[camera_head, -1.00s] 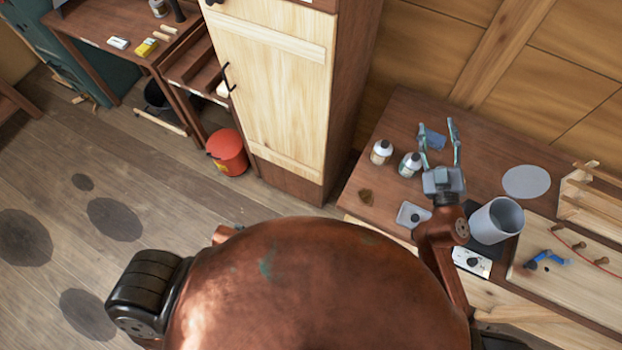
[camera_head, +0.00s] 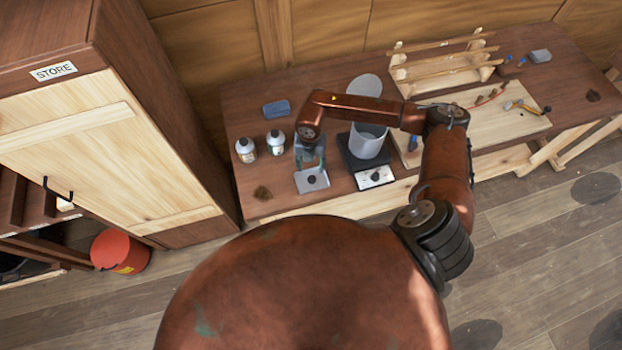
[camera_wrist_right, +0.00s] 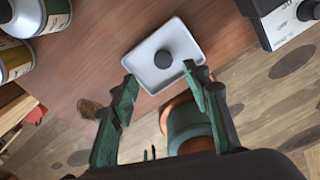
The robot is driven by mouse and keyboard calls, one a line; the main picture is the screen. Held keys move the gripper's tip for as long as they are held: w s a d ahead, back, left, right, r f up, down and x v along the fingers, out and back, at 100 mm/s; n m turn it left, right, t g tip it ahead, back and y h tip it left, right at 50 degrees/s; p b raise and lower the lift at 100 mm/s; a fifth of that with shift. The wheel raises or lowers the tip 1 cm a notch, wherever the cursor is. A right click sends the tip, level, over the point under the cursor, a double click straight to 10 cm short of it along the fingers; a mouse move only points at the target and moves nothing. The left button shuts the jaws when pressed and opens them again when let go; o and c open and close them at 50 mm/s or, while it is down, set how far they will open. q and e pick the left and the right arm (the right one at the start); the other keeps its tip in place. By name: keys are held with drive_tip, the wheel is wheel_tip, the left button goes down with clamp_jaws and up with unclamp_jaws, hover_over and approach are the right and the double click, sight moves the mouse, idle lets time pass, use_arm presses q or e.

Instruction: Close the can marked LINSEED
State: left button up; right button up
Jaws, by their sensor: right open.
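Two pale cans with light tops, the left can (camera_head: 245,150) and the right can (camera_head: 275,142), stand upright on the workbench. Their labels are too small to read; parts of them show at the upper left of the right wrist view (camera_wrist_right: 38,15). A small light tray (camera_head: 322,182) lies to their right, with a dark round cap-like piece (camera_wrist_right: 163,59) in it. My right gripper (camera_head: 310,166) points down over the tray, to the right of the cans. It is open and empty, its fingertips (camera_wrist_right: 160,75) apart near the tray's front edge. My left gripper is out of view.
A blue block (camera_head: 277,108) lies behind the cans, and a brown patch (camera_head: 263,193) in front. A tall cupboard (camera_head: 110,150) stands left of the workbench (camera_head: 235,110).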

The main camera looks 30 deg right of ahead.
sight(312, 180)
drive_tip(key=shift+f, duration=0.1)
drive_tip(key=shift+f, duration=1.2)
drive_tip(key=f+p, duration=0.1)
drive_tip(key=f, duration=0.1)
drive_tip(key=s+f+p, duration=0.1)
drive_tip(key=f, duration=0.1)
drive_tip(key=shift+f, duration=0.65)
drive_tip(key=shift+c, duration=0.7)
drive_tip(key=c, duration=0.7)
